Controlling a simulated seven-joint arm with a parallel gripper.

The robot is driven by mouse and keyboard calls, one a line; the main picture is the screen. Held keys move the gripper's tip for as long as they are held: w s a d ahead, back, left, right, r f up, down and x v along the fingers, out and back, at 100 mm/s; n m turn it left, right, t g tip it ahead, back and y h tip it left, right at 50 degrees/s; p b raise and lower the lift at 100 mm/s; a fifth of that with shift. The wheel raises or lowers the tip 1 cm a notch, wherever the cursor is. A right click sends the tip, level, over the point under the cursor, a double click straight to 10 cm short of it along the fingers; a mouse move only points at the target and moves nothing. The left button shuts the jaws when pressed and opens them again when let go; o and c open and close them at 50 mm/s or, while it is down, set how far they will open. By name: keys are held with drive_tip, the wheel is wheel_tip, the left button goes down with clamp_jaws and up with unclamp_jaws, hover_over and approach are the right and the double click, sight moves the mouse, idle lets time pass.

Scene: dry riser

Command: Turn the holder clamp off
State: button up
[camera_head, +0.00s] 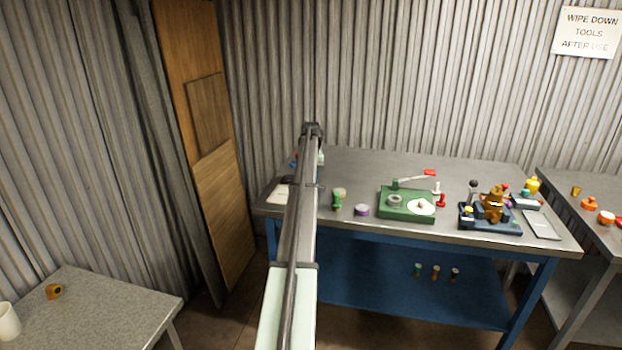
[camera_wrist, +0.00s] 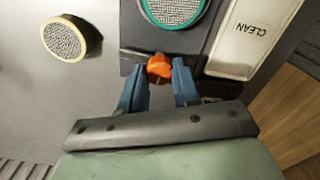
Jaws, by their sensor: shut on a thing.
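In the wrist view an orange clamp knob (camera_wrist: 159,66) sits on the edge of a dark holder (camera_wrist: 132,32). A round mesh disc with a teal rim (camera_wrist: 174,8) sits in the holder, partly cut off by the top edge. My gripper (camera_wrist: 158,74) has its two blue fingers on either side of the knob and is shut on it. The knob's full shape is partly hidden between the fingers. In the head view my arm hides the gripper and most of the holder at the left end of the bench.
A loose cream-rimmed mesh disc (camera_wrist: 64,38) lies left of the holder. A pale tray marked CLEAN (camera_wrist: 252,35) is close on the right. On the bench (camera_head: 350,165) stand a green fixture (camera_head: 405,215), a purple ring (camera_head: 361,210) and a brown figure (camera_head: 492,205).

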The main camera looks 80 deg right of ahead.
drive_tip(key=shift+n, duration=0.5)
idle(0.3)
drive_tip(key=o, duration=1.1)
drive_tip(key=shift+c, duration=0.2)
wheel_tip(320, 180, up, 14)
drive_tip(key=shift+f, duration=0.1)
